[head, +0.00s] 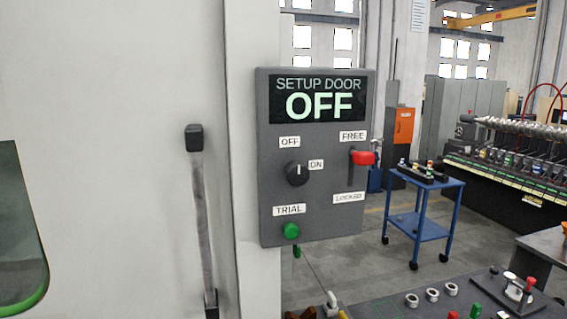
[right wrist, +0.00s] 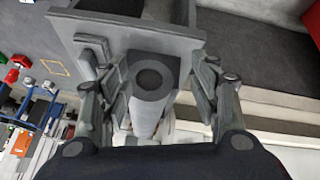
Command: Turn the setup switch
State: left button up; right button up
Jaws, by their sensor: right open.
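The setup switch, a round black knob (head: 297,174), sits on a grey control panel (head: 330,215). Its light mark points roughly up; an OFF label is above it and an ON label to its right. The panel's display (head: 318,101) reads SETUP DOOR OFF. My right gripper (right wrist: 162,82) shows only in the right wrist view, its two fingers spread apart. A grey cylinder (right wrist: 148,110) with a dark round end stands out from a grey plate (right wrist: 75,30) between or beyond the fingers; I cannot tell whether they touch it. My left gripper is not in view.
On the panel are a red-handled lever (head: 362,158) by the FREE label and a green button (head: 291,231) under TRIAL. A vertical handle (head: 200,220) is to the left. A bench (head: 385,308) with small parts is at lower right, a blue cart (head: 430,228) behind.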

notch_tip(320, 180, up, 6)
jog(key=w+a+n+t, duration=0.1)
jog(key=w+a, duration=0.1)
jog(key=n+t+y, duration=0.4)
jog(key=n+t, duration=0.6)
jog(key=n, duration=2.5)
send_near(299, 174)
jog(key=w, duration=0.1)
jog(key=shift+m, duration=0.3)
jog(key=p+x, duration=0.4)
jog(key=x, duration=0.5)
jog(key=shift+w+a+p, duration=0.2)
jog(key=shift+a+p, duration=0.05)
jog(key=shift+p, duration=0.15)
jog(key=shift+w+a+f+y, duration=0.1)
jog(key=shift+w+y, duration=0.25)
jog(key=shift+y, duration=0.05)
jog(key=c, duration=1.1)
